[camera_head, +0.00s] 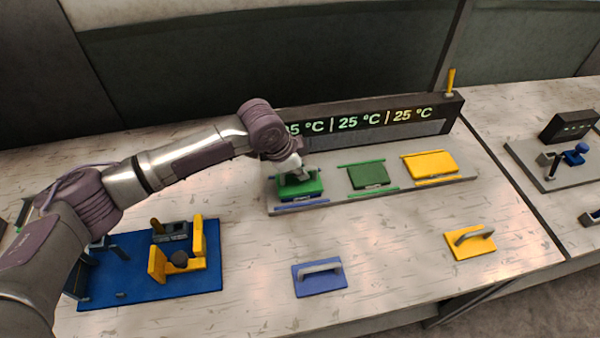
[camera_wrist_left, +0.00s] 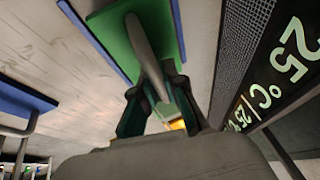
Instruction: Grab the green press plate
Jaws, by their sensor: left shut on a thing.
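The green press plate (camera_head: 313,188) is at the left station of the grey heating bench, between blue rails. My left gripper (camera_head: 300,174) is over it and shut on its grey handle. In the left wrist view the green plate (camera_wrist_left: 112,40) lies beyond the fingers, with the handle (camera_wrist_left: 146,50) running between the fingertips (camera_wrist_left: 157,88). Whether the plate rests on the station or hangs just above it I cannot tell. My right gripper is not in view.
A green pad (camera_head: 368,174) and a yellow pad (camera_head: 432,164) lie on the bench to the right. A blue handled plate (camera_head: 319,283) and a yellow handled plate (camera_head: 471,246) lie in front. A blue board (camera_head: 130,280) with yellow fixtures is at left. The temperature display (camera_head: 370,122) stands close behind.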

